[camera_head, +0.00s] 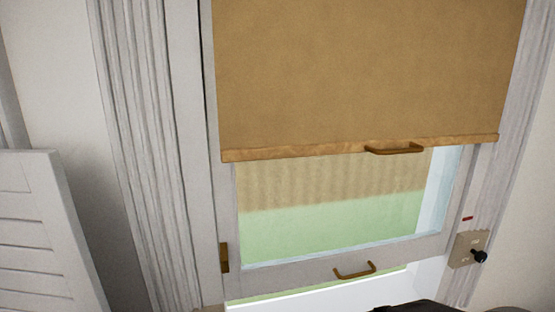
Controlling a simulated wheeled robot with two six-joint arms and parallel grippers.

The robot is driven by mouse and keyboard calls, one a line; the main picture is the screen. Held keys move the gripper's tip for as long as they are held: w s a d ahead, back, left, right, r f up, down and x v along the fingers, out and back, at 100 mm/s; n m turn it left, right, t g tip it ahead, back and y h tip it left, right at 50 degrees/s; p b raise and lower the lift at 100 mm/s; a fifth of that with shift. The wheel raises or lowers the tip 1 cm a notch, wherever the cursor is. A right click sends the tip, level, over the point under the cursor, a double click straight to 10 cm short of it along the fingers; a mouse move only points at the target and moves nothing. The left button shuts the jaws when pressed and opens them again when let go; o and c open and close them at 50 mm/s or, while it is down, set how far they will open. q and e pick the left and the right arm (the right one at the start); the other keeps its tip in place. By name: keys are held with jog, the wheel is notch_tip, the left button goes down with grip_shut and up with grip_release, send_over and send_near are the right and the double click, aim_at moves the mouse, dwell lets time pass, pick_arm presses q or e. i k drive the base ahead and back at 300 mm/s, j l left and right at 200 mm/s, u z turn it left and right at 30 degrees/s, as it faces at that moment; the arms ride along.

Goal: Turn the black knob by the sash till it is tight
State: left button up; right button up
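The black knob (480,256) sticks out from a small tan plate (464,248) on the right side of the window frame, low in the head view. A short red mark (468,218) sits just above the plate. The white sash (300,268) is raised a little, with a bright gap under its bottom rail. A brass handle (355,271) is on that rail. Neither gripper shows clearly. A dark shape at the bottom edge, below the sash and left of the knob, is cut off, and I cannot tell what it is.
A tan roller blind (360,70) covers the upper window, with a wooden bar and brass pull (395,149) at its hem. A white louvred shutter (45,235) stands at the left. A brass piece (224,258) is on the left frame. The wall around the knob is clear.

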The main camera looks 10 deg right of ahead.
aim_at(480, 257)
jog(key=z, duration=1.75)
